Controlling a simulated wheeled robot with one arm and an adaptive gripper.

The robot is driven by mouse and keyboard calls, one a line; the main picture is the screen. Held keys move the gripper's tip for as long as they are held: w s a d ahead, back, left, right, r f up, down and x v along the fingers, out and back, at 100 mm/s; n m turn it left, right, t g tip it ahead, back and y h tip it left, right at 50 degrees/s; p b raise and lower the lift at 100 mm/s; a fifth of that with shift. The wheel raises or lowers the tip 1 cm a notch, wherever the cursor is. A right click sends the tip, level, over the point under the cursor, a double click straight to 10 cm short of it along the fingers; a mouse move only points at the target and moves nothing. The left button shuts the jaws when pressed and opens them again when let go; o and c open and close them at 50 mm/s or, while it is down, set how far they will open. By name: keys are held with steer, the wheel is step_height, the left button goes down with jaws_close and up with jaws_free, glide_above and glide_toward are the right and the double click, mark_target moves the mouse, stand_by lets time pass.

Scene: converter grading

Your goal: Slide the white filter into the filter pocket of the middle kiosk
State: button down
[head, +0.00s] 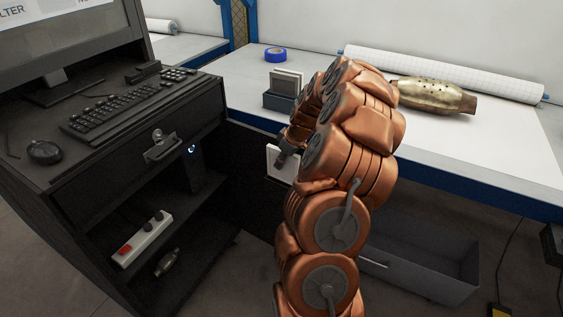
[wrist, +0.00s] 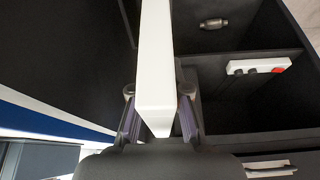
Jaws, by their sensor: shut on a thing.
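The white filter (head: 281,165) is a thin flat panel. It shows in the head view between the dark kiosk (head: 95,165) and the white table, partly hidden by my arm. My gripper (head: 286,150) is shut on it. In the wrist view the filter (wrist: 155,60) stands edge-on between the two fingers of my gripper (wrist: 158,120), reaching away from them. The kiosk's shelves (wrist: 235,110) lie to its right there. I cannot make out the filter pocket clearly in either view.
A grey holder (head: 280,101) with upright panels stands on the white table (head: 245,85). A metal converter (head: 435,95), blue tape (head: 275,54) and a paper roll (head: 445,73) lie there too. The kiosk carries a keyboard (head: 128,106); a power strip (head: 142,239) sits on its shelf.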

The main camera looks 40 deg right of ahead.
mark_target(280, 178)
steer(key=shift+f+b, duration=2.1)
steer(key=shift+f, duration=1.25)
steer(key=c, duration=0.7)
jaws_free()
steer(key=shift+r, duration=0.25)
steer(key=shift+r, duration=3.3)
